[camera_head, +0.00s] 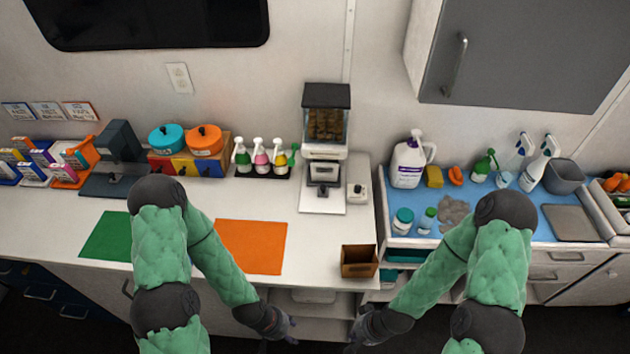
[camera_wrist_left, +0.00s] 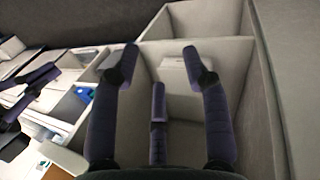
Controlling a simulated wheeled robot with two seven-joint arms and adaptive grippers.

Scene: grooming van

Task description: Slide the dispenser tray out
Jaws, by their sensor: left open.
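The dispenser (camera_head: 326,148) stands at the back of the white counter, with a dark-lidded clear hopper of brown pieces on top. Its tray (camera_head: 323,191) sits low at the front of the dispenser, below the hopper, and appears pushed in. My left gripper (camera_head: 290,332) is low in front of the counter's front edge, well away from the dispenser. In the left wrist view my left gripper (camera_wrist_left: 160,75) has its fingers spread with nothing between them. My right gripper (camera_head: 356,338) is also low in front of the counter; its fingers are too small to read.
A small brown box (camera_head: 359,262) stands near the counter's front edge, and a small white device (camera_head: 358,190) sits beside the dispenser. Pump bottles (camera_head: 262,160) stand left of it. An orange mat (camera_head: 251,246) lies flat. Open shelf compartments (camera_wrist_left: 185,60) face my left gripper.

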